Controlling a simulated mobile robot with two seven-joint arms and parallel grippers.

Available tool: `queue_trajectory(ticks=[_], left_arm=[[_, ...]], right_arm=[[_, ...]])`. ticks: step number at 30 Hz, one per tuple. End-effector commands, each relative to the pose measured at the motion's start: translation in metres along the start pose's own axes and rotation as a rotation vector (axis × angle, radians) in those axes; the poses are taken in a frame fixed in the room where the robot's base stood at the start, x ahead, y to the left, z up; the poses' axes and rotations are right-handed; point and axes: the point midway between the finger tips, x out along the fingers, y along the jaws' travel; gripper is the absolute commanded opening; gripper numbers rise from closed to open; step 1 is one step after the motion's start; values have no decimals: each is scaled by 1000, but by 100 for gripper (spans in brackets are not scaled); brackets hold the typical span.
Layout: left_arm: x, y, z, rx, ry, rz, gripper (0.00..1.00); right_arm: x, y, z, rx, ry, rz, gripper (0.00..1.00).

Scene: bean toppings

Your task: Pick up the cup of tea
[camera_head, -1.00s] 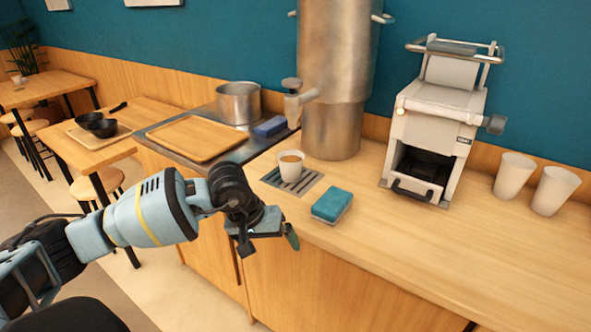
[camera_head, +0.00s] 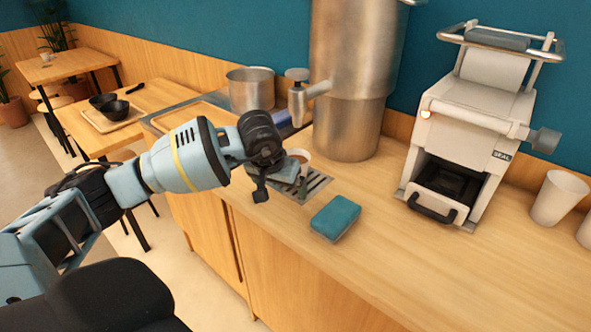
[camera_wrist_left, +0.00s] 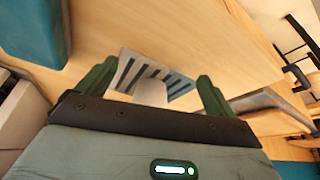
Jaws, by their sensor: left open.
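The white cup of tea (camera_head: 303,156) stands on the slotted drip grate (camera_head: 318,183) below the metal tap. In the head view my left gripper (camera_head: 290,184) is in front of it and hides most of its body; the rim and brown tea show. In the left wrist view the cup's pale side (camera_wrist_left: 150,93) appears between the two green fingers of my open left gripper (camera_wrist_left: 155,82), with the grate behind it. I cannot tell whether a finger touches the cup. My right gripper is not in view.
A teal sponge (camera_head: 335,217) lies on the counter (camera_head: 395,270) right of the grate. A tall metal urn (camera_head: 350,90) with a tap (camera_head: 297,100) stands behind. A white machine (camera_head: 470,130), a white cup (camera_head: 558,198) and a pot (camera_head: 250,90) stand nearby.

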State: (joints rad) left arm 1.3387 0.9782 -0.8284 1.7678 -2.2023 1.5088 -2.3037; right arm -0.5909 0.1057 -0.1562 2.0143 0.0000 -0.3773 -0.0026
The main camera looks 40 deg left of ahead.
Motion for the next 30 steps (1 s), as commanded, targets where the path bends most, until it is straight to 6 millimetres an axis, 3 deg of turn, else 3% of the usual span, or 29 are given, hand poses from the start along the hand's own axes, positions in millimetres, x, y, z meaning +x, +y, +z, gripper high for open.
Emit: queue_trajectory(ticks=[9,23,30], left_arm=[[15,1,-37,-2,0,1,93],[21,0,-51,-2,0,1,93],[30,1,-73,-3,1,2,93]], right_arm=[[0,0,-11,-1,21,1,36],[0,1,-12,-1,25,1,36],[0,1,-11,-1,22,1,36]])
